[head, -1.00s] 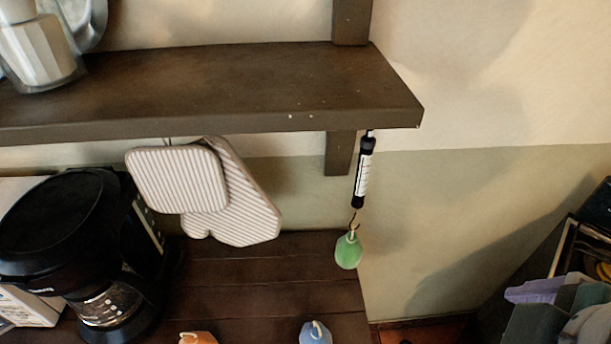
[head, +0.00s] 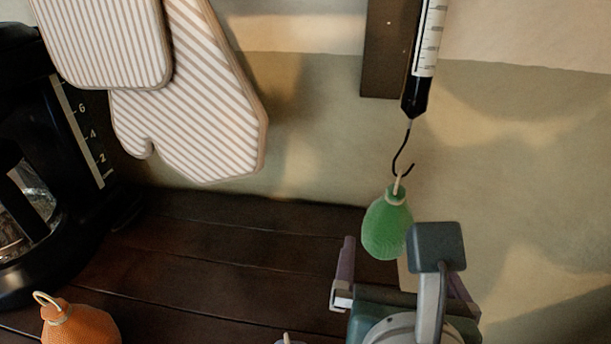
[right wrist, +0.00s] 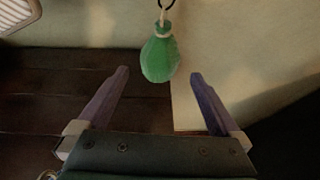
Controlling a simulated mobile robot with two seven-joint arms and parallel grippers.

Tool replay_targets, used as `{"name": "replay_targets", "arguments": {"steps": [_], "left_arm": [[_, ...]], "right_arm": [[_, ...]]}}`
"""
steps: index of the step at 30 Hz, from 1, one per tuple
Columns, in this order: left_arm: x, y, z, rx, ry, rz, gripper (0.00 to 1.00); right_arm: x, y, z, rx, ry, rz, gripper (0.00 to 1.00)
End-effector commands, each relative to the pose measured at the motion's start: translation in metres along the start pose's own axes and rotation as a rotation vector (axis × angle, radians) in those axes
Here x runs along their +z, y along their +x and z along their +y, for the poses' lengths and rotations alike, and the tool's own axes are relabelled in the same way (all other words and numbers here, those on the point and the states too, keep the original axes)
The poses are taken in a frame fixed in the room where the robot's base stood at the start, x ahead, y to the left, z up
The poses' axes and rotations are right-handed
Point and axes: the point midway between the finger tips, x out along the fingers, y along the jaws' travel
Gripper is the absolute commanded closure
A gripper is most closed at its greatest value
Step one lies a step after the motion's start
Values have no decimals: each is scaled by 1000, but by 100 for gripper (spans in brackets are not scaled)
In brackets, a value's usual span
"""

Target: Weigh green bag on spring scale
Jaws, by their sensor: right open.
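The green bag (head: 387,226) hangs by its loop from the hook of the spring scale (head: 427,45), which is black and white with a marked scale face. The scale's upper end is out of view. My right gripper (head: 405,265) is open and empty, just below the bag in the head view. In the right wrist view the green bag (right wrist: 159,60) hangs ahead of the two spread fingers (right wrist: 160,80), apart from both. My left gripper is not in view.
An orange bag (head: 80,322) stands on the dark wooden counter (head: 220,250). The top of another bag's loop (head: 288,339) shows at the bottom edge. A black coffee maker (head: 50,170) stands at left. Striped oven mitts (head: 195,110) hang beside it. The wall at right is bare.

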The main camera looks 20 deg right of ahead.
Motion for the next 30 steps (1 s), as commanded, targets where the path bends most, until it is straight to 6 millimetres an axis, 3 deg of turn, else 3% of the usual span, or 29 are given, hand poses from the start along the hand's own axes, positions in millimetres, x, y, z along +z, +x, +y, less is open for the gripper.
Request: {"name": "replay_targets", "arguments": {"steps": [15,28,30], "left_arm": [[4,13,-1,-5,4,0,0],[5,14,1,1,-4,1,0],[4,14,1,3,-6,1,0]], "right_arm": [[0,82,-1,-1,4,0,0],[1,94,-1,-2,6,4,0],[1,94,-1,-2,6,4,7]]}}
